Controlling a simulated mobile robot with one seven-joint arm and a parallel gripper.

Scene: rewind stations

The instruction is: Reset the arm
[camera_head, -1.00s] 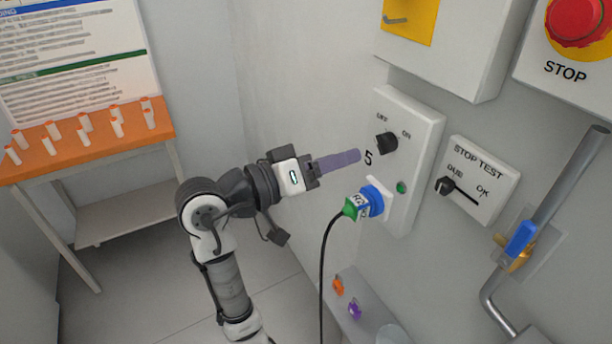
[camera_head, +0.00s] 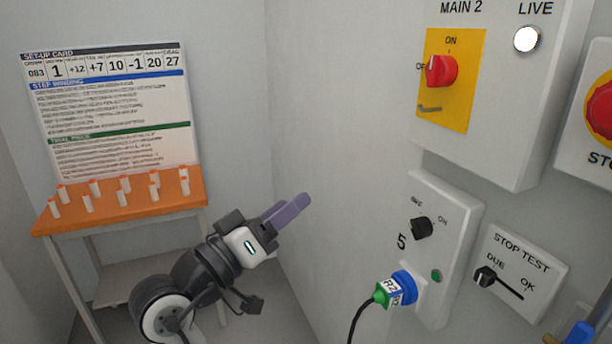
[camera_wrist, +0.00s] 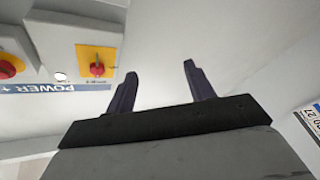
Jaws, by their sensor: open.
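My gripper (camera_head: 290,208) is raised in front of the bare wall, left of the number 5 switch box (camera_head: 455,215). Its two purple fingers are apart with nothing between them, which also shows in the wrist view (camera_wrist: 157,85). It touches nothing that I can see. My arm is bent, with its elbow low in the head view.
A green and blue plug (camera_head: 395,290) with a black cable sits in the switch box. The MAIN 2 box (camera_head: 490,110) and STOP TEST panel (camera_head: 525,262) are at right. An orange-topped table (camera_head: 120,208) with several white pegs stands at left, below a set-up card (camera_head: 110,115).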

